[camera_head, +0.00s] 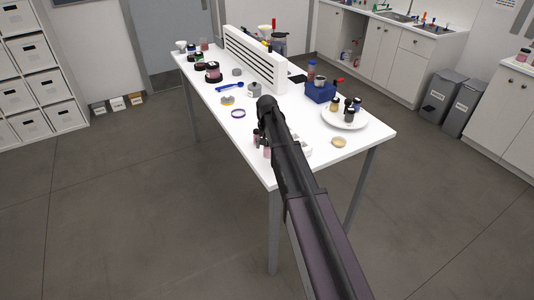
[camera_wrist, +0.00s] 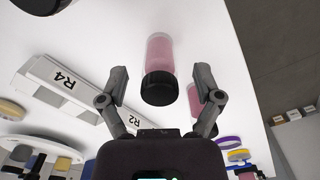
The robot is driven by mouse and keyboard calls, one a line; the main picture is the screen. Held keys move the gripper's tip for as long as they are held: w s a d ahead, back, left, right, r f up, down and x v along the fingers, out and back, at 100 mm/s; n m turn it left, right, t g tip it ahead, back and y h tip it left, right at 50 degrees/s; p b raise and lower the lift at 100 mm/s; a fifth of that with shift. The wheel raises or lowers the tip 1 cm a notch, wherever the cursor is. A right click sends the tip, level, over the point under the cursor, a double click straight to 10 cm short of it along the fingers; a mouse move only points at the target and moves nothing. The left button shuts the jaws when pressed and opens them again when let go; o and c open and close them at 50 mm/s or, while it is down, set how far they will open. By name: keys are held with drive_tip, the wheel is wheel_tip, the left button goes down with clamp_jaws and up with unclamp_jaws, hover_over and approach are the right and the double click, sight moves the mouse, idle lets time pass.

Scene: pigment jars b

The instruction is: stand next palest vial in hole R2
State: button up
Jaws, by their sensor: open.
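My gripper (camera_wrist: 160,78) is open, its two fingers on either side of a pale pink vial (camera_wrist: 160,52) with a black cap. The cap faces the wrist camera, and I see no finger touching the vial. A second pink vial (camera_wrist: 195,98) is partly behind the right finger. In the head view pink vials (camera_head: 267,153) stand by the table's front left edge, beside my arm. The white rack (camera_wrist: 90,95) lies left of the gripper with labels R4 and R2; the left finger covers part of it. The hole at R2 cannot be made out.
Right of my arm are a white plate (camera_head: 358,122) with small jars, a blue box (camera_head: 321,94) and a tan disc (camera_head: 340,142). A white slatted divider (camera_head: 262,68) stands behind. A purple ring (camera_head: 238,114) and several dark-lidded jars (camera_head: 213,75) sit to the left.

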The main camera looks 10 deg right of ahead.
idle(0.6)
drive_tip(key=c, duration=1.1)
